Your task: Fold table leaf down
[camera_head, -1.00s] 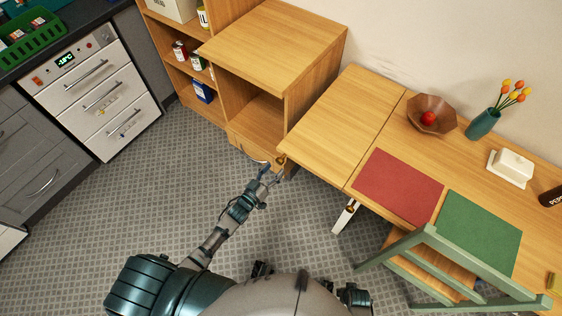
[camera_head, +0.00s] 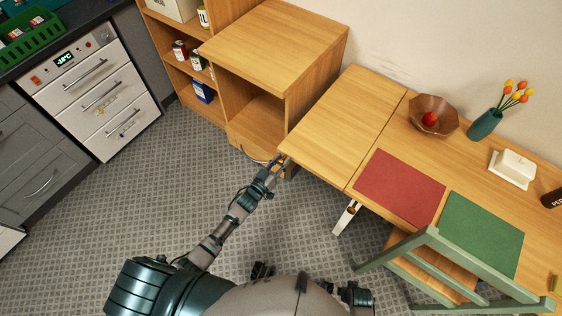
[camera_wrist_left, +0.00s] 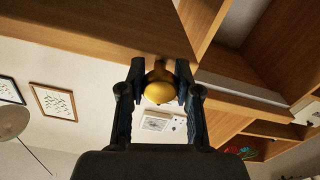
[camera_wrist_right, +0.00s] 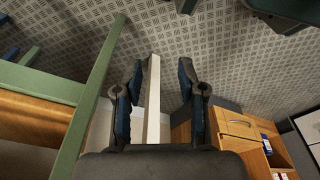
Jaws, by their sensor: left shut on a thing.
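The table leaf (camera_head: 343,118) is the light wooden panel at the left end of the table, level with the rest of the top and parted from it by a seam. My left gripper (camera_head: 274,164) is at the leaf's near left corner. In the left wrist view its two fingers (camera_wrist_left: 159,88) are shut on a round yellow knob (camera_wrist_left: 159,90) below the wooden edge. My right gripper (camera_wrist_right: 157,85) is open in its wrist view, with a pale bar beyond its fingers. In the head view the right gripper's fingers cannot be made out.
A wooden shelf unit (camera_head: 270,40) stands left of the leaf. On the table (camera_head: 398,137) are a bowl (camera_head: 433,115), a teal vase (camera_head: 485,124), and red (camera_head: 399,186) and green mats. A green chair (camera_head: 430,240) stands at the front. The tiled floor at left is clear.

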